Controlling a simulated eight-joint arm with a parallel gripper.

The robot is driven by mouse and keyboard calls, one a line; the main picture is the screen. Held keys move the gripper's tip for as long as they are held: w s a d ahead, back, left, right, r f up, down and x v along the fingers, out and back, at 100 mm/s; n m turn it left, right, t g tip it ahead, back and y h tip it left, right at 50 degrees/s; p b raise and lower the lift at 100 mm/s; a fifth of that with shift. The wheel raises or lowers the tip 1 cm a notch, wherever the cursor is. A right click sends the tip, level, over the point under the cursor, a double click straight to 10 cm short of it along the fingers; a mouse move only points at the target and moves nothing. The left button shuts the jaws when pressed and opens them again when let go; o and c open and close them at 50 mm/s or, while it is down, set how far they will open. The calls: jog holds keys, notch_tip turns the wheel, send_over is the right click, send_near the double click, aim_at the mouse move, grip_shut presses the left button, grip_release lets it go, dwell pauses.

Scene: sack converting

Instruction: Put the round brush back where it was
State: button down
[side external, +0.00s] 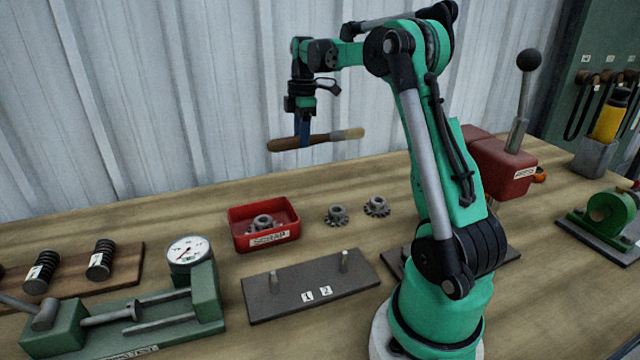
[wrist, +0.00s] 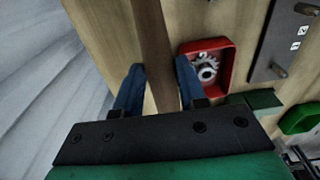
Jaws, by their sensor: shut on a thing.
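The round brush (side external: 316,139) has a brown wooden handle and a pale bristle end pointing right. My gripper (side external: 303,140) is shut on it and holds it level, well above the back of the bench. In the wrist view the brush handle (wrist: 154,50) runs between the two blue fingers of my gripper (wrist: 157,90). Its bristle end cannot be made out in that view.
Below are a red tray (side external: 239,239) with a gear inside, two loose gears (side external: 337,215), and a dark plate (side external: 262,303) with two pegs. A green fixture with a dial (side external: 189,252) stands at left, a red lever press (side external: 500,170) at right. A corrugated wall is behind.

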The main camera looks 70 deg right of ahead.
aim_at(303, 201)
notch_tip(303, 201, down, 13)
jog(key=shift+f, duration=0.2)
dwell(0.3)
jog(key=c, duration=0.5)
grip_release()
jog(key=shift+f, duration=0.1)
